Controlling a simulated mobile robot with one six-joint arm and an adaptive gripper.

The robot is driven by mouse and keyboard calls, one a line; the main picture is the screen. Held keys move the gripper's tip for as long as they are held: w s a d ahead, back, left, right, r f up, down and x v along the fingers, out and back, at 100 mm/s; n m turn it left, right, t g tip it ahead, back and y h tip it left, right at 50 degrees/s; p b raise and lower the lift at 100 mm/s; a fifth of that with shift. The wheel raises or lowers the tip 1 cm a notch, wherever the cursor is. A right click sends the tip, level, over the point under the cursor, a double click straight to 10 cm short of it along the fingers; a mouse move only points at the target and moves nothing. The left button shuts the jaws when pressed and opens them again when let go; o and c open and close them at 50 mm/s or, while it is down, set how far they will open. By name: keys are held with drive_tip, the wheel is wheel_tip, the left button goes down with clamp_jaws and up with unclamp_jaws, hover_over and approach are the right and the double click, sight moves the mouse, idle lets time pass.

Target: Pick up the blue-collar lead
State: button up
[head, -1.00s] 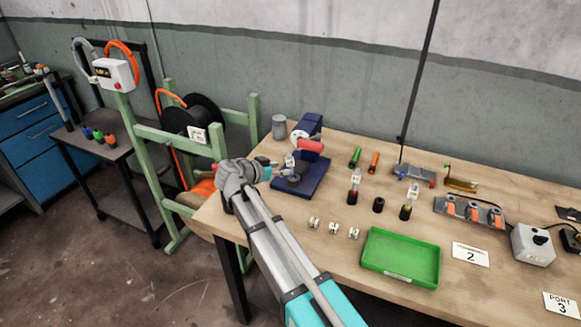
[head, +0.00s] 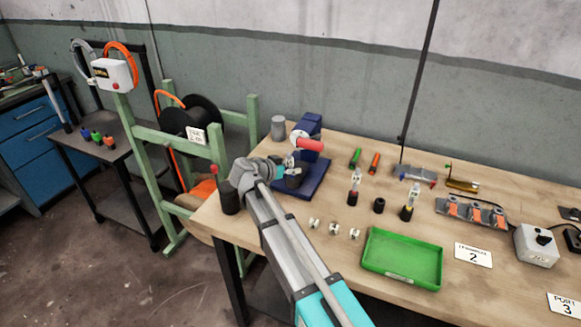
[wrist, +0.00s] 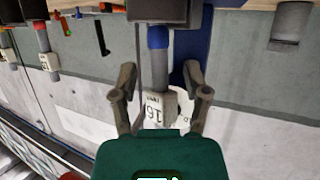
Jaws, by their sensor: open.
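The blue-collar lead shows in the wrist view as a grey stem with a blue collar (wrist: 157,38) and a pale tag (wrist: 157,108) with dark print. Its collar end meets a dark block at the top of that view. My gripper (wrist: 160,72) is open, with one finger on each side of the lead and visible gaps between. In the head view my gripper (head: 281,171) is at the blue bench press (head: 316,178), on its near left side. The lead is mostly hidden behind my gripper there.
Two other tagged leads, one with a red collar (head: 354,185) and one with a yellow collar (head: 409,203), stand to the right. A green tray (head: 402,284) and several small pale parts (head: 334,229) lie nearer. A black cylinder (head: 229,197) stands at the table's left edge.

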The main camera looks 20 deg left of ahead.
clamp_jaws()
drive_tip(key=shift+r, duration=0.15)
idle(0.5)
wheel_tip(320, 180, up, 10)
drive_tip(key=p, duration=1)
idle(0.7)
